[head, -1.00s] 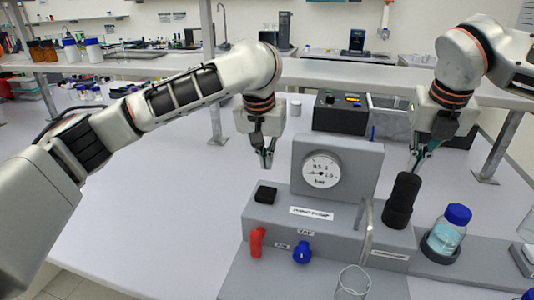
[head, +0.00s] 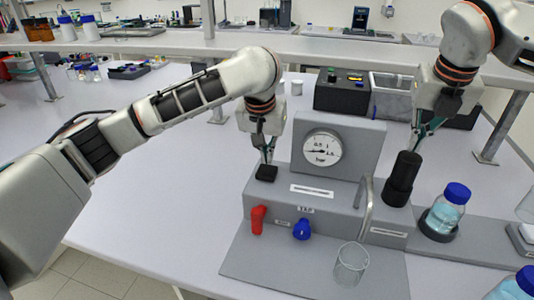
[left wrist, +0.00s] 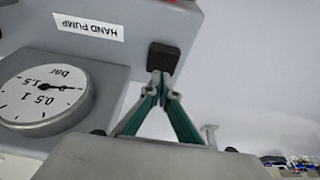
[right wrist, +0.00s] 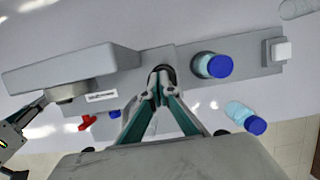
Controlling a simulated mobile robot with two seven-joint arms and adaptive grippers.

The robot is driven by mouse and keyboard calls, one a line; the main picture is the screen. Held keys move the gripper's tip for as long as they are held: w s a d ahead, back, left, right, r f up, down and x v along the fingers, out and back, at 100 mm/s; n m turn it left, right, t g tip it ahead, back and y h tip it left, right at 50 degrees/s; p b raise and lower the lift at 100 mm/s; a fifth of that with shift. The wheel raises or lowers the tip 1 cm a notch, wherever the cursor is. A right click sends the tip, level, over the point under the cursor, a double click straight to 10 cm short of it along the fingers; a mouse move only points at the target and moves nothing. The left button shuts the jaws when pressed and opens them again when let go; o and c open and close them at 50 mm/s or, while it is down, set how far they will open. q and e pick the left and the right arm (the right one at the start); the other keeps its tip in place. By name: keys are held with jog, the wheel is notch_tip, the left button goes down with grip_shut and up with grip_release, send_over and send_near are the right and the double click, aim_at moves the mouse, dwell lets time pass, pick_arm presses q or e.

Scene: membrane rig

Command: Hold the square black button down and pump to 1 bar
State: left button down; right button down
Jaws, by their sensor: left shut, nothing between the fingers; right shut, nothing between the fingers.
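The square black button (head: 266,173) sits on the left end of the grey rig. My left gripper (head: 267,160) is shut, its fingertips on or just above the button. The left wrist view shows the tips at the edge of the button (left wrist: 163,56); I cannot tell if it is pressed in. The black pump handle (head: 402,178) stands upright on the right of the rig. My right gripper (head: 416,150) is shut and empty, its tips at the handle's top; contact is unclear. The gauge (head: 322,148) has its needle pointing left in the head view; the exact reading is too small.
A red lever (head: 257,219) and a blue tap (head: 302,229) are on the rig's front. A bent metal pipe (head: 366,200) rises above a glass beaker (head: 351,264). A blue-capped bottle (head: 447,212) stands right of the handle. The bench to the left is clear.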

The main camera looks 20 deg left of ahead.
aim_at(267, 169)
pick_arm(q)
jog(key=shift+f, duration=0.3)
jog(key=shift+f, duration=0.35)
jog(key=shift+f, duration=0.95)
jog(key=shift+s+f, duration=0.1)
jog(key=shift+f, duration=0.2)
pick_arm(e)
jog(key=shift+f, duration=0.15)
pick_arm(q)
jog(key=shift+s+f, duration=0.1)
pick_arm(e)
jog(key=shift+s+f, duration=0.1)
jog(key=shift+f, duration=2.6)
jog(key=shift+r, duration=2.85)
